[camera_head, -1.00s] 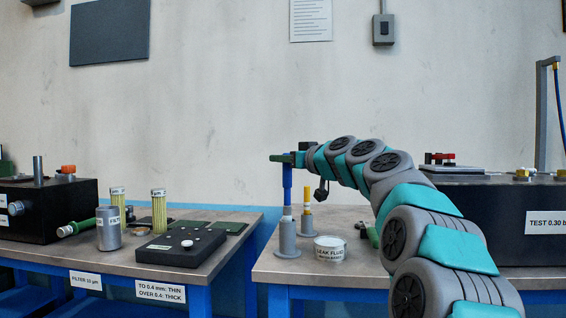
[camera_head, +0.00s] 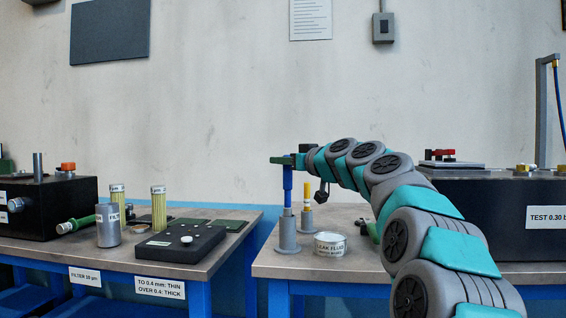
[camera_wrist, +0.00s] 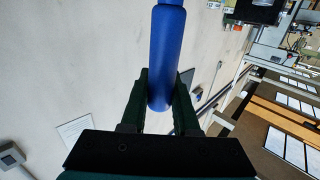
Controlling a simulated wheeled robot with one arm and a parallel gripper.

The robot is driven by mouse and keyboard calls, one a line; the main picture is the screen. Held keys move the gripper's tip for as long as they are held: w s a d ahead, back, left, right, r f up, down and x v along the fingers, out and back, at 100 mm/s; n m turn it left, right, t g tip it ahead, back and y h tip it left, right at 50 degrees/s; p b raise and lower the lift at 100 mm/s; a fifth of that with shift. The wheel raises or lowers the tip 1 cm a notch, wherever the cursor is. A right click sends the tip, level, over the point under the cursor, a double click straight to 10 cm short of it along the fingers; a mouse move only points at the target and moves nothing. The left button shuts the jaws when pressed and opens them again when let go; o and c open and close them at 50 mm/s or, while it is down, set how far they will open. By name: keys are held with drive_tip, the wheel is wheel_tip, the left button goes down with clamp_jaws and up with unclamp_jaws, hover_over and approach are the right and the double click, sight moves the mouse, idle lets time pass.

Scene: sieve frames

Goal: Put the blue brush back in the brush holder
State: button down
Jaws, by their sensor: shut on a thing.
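The blue brush (camera_head: 288,183) stands upright in the head view, with a pale band at its lower end. My gripper (camera_head: 284,160) is shut on the top of its handle. The blue handle also shows between the two dark fingers in the wrist view (camera_wrist: 166,60). The brush's lower end is at the mouth of a grey brush holder (camera_head: 289,239) with a wide foot on the right table. The tip is hidden, and I cannot tell how deep it sits. Just behind, a yellow brush (camera_head: 307,193) stands in a second grey holder (camera_head: 307,218).
A leak fluid tin (camera_head: 330,245) stands right of the front holder. A black test box (camera_head: 480,215) fills the table's right side, behind my arm. The left table, across a gap, carries a black gauge block (camera_head: 180,243), a grey cup (camera_head: 108,228) and yellow filters (camera_head: 158,208).

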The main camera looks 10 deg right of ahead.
drive_tip(key=shift+f, duration=0.1)
drive_tip(key=c, duration=0.7)
unclamp_jaws()
drive_tip(key=shift+o, duration=0.2)
drive_tip(key=r+v, duration=0.1)
drive_tip(key=v, duration=1.1)
